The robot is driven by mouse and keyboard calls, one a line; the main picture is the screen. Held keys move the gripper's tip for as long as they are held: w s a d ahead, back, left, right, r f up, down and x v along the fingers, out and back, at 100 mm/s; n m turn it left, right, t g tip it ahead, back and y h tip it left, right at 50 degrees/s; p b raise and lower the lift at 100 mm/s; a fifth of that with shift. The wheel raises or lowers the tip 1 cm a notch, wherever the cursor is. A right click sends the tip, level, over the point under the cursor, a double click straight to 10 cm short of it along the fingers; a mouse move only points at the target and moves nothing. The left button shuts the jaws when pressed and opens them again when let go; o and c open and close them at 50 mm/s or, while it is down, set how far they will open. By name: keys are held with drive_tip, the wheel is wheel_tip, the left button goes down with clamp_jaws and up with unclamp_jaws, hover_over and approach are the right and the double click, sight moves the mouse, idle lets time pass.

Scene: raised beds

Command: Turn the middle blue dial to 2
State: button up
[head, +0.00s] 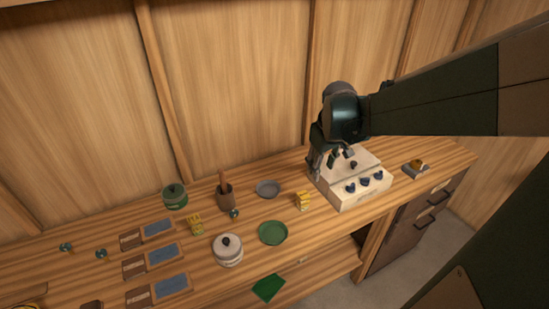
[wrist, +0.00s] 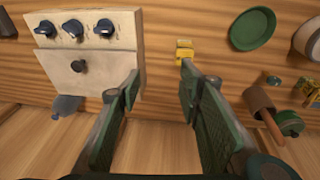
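A cream box (head: 345,195) stands on the wooden counter with three blue dials along its front face. The middle blue dial (head: 365,182) sits between the other two; it also shows in the wrist view (wrist: 73,28) at upper left. Its exact setting is too small to read. A dark knob (wrist: 79,65) is on the box's sloped top. My gripper (head: 342,155) is above the back of the box, apart from the dials. In the wrist view my gripper (wrist: 158,82) is open and empty, its fingers wide apart, with the dials outside them to the upper left.
A yellow block (head: 303,200) stands left of the box, near a green plate (head: 272,233) and a grey bowl (head: 268,188). A small tray with a yellow-brown item (head: 416,168) lies right of the box. Wooden wall panels stand close behind the counter.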

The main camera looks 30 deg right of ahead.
drive_tip(key=s+a+t+b, duration=0.1)
drive_tip(key=a+b, duration=0.3)
drive_tip(key=a, duration=0.4)
drive_tip(key=shift+s+f, duration=0.35)
drive_tip(key=shift+f, duration=0.1)
drive_tip(key=shift+a, duration=0.15)
drive_tip(key=s+a+r+t, duration=0.1)
drive_tip(key=s+a+t, duration=0.1)
drive_tip(key=s+a, duration=0.3)
drive_tip(key=s+a+r+t+y, duration=0.1)
drive_tip(key=s+a, duration=0.4)
drive_tip(key=a, duration=0.8)
drive_tip(key=shift+a+r+t, duration=0.3)
drive_tip(key=shift+r+t, duration=0.1)
drive_tip(key=shift+r, duration=0.05)
drive_tip(key=shift+f, duration=0.1)
idle(1.2)
wheel_tip(320, 180, down, 12)
drive_tip(key=b, duration=1.2)
